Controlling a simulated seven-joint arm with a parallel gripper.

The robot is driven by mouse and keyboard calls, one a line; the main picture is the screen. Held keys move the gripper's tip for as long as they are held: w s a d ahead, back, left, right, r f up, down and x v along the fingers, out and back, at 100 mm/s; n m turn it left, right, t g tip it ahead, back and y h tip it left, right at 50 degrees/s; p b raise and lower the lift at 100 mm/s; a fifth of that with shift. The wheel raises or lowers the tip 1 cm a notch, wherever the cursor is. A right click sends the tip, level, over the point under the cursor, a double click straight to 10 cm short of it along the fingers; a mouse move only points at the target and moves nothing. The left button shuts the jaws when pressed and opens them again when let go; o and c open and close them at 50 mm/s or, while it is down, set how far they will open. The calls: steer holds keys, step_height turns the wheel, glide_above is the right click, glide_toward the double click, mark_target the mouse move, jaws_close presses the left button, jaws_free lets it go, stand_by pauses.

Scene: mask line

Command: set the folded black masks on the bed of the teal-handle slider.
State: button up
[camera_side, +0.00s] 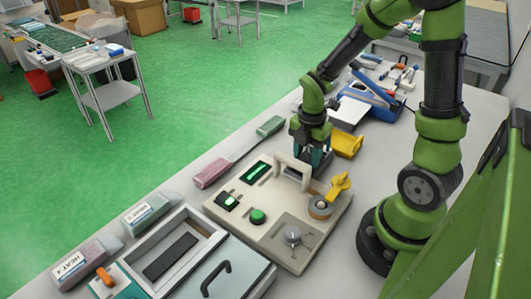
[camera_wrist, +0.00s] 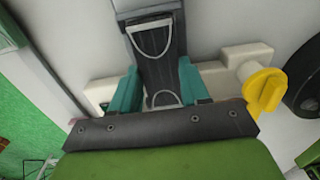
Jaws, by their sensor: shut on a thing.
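My gripper (camera_side: 312,160) is low behind the arch handle of the cream machine (camera_side: 270,232). In the wrist view its two teal fingers (camera_wrist: 160,92) are on either side of a black folded mask (camera_wrist: 162,68) with white ear loops, shut on it. The mask is mostly hidden by the gripper in the side view. A dark flat rectangle (camera_side: 170,257) lies in the grey-framed tray (camera_side: 205,227) at lower left; I cannot tell whether it is a mask or a slot. I cannot surely make out which part is the teal-handle slider.
The cream machine carries a green button (camera_side: 257,216), a yellow lever (camera_side: 339,186) and a metal knob (camera_side: 292,235). A grey lid with a black handle (camera_side: 218,277) is beside the tray. Pink (camera_side: 211,173) and green (camera_side: 270,126) blocks lie along the table edge.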

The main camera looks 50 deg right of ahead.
steer(key=o, duration=1.1)
steer(key=shift+r, duration=0.2)
steer(key=shift+r, duration=0.8)
steer(key=shift+r, duration=3)
